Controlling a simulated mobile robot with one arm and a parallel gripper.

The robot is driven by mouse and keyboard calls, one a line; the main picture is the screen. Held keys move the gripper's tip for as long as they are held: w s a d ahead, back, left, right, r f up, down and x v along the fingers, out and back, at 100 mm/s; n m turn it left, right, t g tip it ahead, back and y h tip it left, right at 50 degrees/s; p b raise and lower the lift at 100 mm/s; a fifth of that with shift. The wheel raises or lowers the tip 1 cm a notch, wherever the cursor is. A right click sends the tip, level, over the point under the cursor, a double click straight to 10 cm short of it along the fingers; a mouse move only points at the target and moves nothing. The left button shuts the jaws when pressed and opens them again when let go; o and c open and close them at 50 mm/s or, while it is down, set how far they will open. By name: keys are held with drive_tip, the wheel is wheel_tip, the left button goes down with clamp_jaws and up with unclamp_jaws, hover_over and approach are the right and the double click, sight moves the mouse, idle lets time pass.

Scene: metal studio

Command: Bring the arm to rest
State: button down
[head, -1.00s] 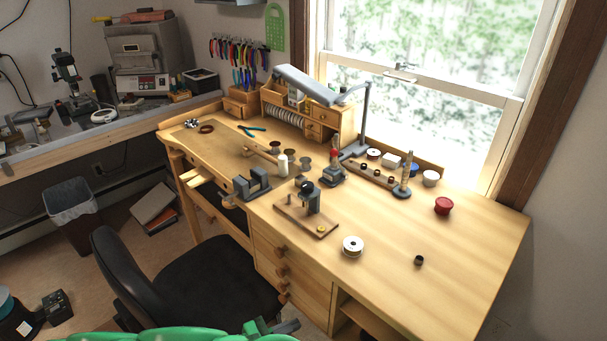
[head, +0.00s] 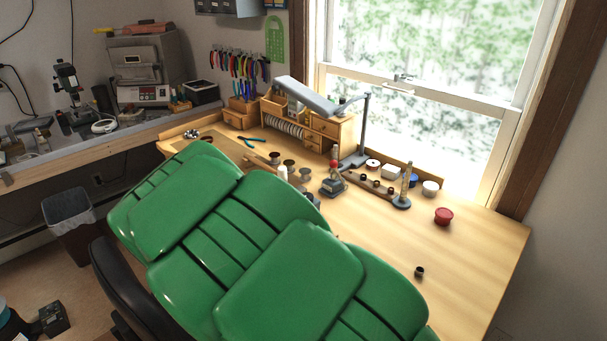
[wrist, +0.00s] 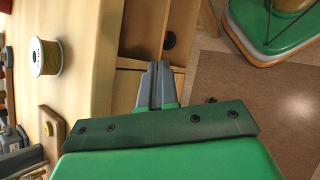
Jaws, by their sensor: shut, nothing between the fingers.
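My gripper (wrist: 155,84) shows in the wrist view with its two grey fingers side by side, closed and with nothing between them. It points at the front of the wooden workbench, near an open shelf compartment (wrist: 142,36). In the head view my green arm covers the middle of the picture, in front of the workbench (head: 470,250), and hides the gripper.
A spool (wrist: 47,57) stands on the bench top left of my gripper in the wrist view. A red container (head: 443,215) and a small dark cup (head: 419,271) stand on the bench's right part. A black chair (head: 115,285) is partly hidden by my arm. Brown floor (wrist: 240,95) lies to the gripper's right.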

drive_tip(key=d+r+m+y, duration=0.4)
drive_tip(key=r+m+y, duration=0.35)
drive_tip(key=r, duration=0.85)
drive_tip(key=s+d+r+m+g, duration=0.1)
drive_tip(key=s+d, duration=0.3)
drive_tip(key=s, duration=0.6)
drive_tip(key=s+d+r+m+g+y, duration=0.1)
drive_tip(key=s+d+m, duration=0.2)
drive_tip(key=s, duration=0.8)
drive_tip(key=shift+s+d, duration=0.25)
drive_tip(key=shift+d, duration=0.95)
